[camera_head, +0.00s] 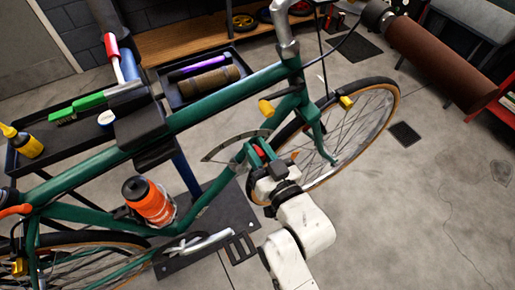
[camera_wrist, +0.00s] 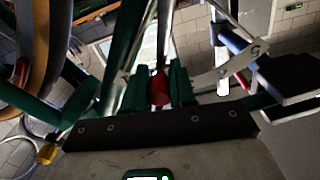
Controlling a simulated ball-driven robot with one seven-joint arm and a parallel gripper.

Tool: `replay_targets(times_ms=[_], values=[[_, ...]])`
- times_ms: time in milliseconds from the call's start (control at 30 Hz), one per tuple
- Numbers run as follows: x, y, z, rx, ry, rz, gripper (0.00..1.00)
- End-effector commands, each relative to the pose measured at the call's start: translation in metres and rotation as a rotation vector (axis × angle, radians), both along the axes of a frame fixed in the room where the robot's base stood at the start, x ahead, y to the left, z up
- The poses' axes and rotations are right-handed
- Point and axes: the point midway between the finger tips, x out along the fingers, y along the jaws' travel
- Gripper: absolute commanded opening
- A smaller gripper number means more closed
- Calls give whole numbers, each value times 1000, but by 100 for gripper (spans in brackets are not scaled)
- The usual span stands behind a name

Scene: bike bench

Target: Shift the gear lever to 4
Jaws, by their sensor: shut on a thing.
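The gear lever's red knob (camera_head: 259,152) is on the bike's green down tube, near the front wheel. My gripper (camera_head: 262,156) is shut on it from the right and below. In the wrist view the red knob (camera_wrist: 159,88) sits between my two green fingers (camera_wrist: 159,90). A pale curved gear plate (camera_head: 222,149) shows to the left of the lever in the head view.
The green bike frame (camera_head: 225,103) rises close around my gripper. The front wheel (camera_head: 345,135) is just behind and right of it. An orange bottle (camera_head: 152,203) is on the down tube at left. A tool tray (camera_head: 201,84) stands behind. Floor at right is open.

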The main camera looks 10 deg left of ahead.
Motion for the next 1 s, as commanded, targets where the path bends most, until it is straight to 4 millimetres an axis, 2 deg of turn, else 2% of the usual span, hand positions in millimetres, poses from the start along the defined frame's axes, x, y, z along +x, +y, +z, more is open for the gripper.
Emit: replay_targets(times_ms=[100,633,1000], values=[[0,0,0,0,0,0,0],[-1,1,1,-21,-14,0,0],[-6,9,6,-202,-137,1,0]])
